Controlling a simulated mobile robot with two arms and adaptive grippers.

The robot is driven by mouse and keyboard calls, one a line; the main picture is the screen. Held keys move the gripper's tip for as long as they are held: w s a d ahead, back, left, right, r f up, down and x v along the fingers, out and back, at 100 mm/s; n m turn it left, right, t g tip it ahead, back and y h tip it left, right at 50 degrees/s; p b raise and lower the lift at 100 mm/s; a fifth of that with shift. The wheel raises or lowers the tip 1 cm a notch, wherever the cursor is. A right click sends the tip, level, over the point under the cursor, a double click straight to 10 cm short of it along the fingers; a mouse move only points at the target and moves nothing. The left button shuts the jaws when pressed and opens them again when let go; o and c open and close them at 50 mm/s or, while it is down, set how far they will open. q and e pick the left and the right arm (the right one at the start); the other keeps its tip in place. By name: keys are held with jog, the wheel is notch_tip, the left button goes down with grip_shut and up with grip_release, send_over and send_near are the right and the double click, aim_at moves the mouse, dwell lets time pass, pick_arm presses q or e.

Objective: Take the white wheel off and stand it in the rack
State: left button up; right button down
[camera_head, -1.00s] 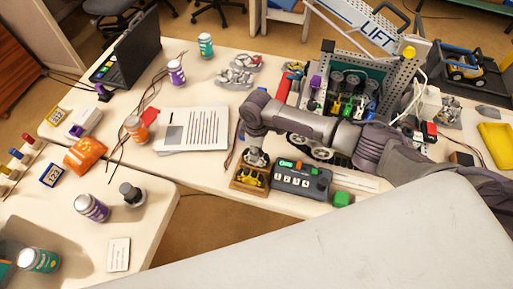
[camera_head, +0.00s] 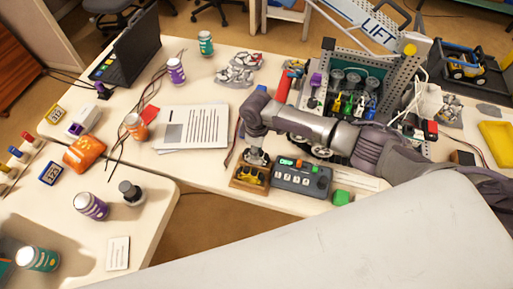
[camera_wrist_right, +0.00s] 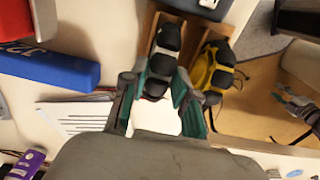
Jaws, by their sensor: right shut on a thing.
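My right gripper (camera_wrist_right: 160,97) has its teal-lined fingers shut on a black-tyred wheel (camera_wrist_right: 166,42). A small pale patch shows on the wheel, but its hub colour is mostly hidden. The wheel is upright, in or just above the left slot of the wooden rack (camera_wrist_right: 190,18); I cannot tell if it touches the bottom. A yellow-hubbed wheel (camera_wrist_right: 216,68) stands in the slot beside it. In the head view the right gripper (camera_head: 257,158) points down over the rack (camera_head: 236,183), with the yellow wheel (camera_head: 252,176) in front.
Paper sheets (camera_head: 193,128) lie to the left. A perforated metal frame (camera_head: 400,75) stands behind my arm. The table's front edge is close to the rack.

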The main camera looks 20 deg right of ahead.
jog(key=c, duration=0.8)
grip_release()
jog(key=shift+r+p, duration=3.5)
jog(key=shift+p, duration=0.15)
